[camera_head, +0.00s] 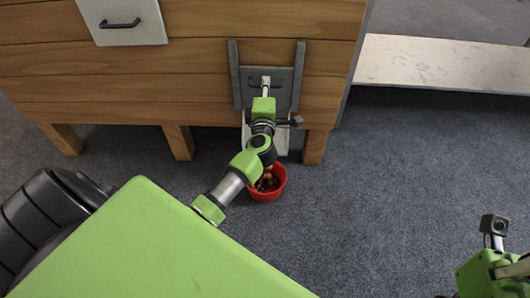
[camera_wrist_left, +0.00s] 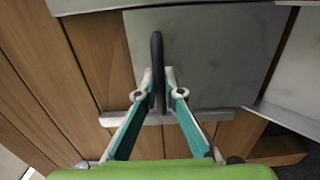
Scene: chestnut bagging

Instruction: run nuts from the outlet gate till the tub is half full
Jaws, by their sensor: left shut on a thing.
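The outlet gate (camera_head: 286,80) is a grey metal plate between two upright rails on the wooden bin. My left gripper (camera_head: 265,84) is at the gate. In the left wrist view its fingers (camera_wrist_left: 159,86) are shut on the dark gate handle (camera_wrist_left: 157,48), with the gate plate (camera_wrist_left: 215,60) behind. A pale chute (camera_head: 281,141) shows below the gate, partly behind my arm. The red tub (camera_head: 271,197) stands on the floor under it, with brown nuts (camera_head: 266,184) inside; my arm hides part of it, so its fill level is unclear. My right gripper (camera_head: 494,224) is at the lower right, away from everything.
The wooden bin (camera_head: 130,90) stands on short legs (camera_head: 178,142) and has a second grey plate with a dark handle (camera_head: 121,22) at upper left. A pale board or shelf (camera_head: 440,63) lies at upper right. The grey carpet (camera_head: 390,170) right of the tub is clear.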

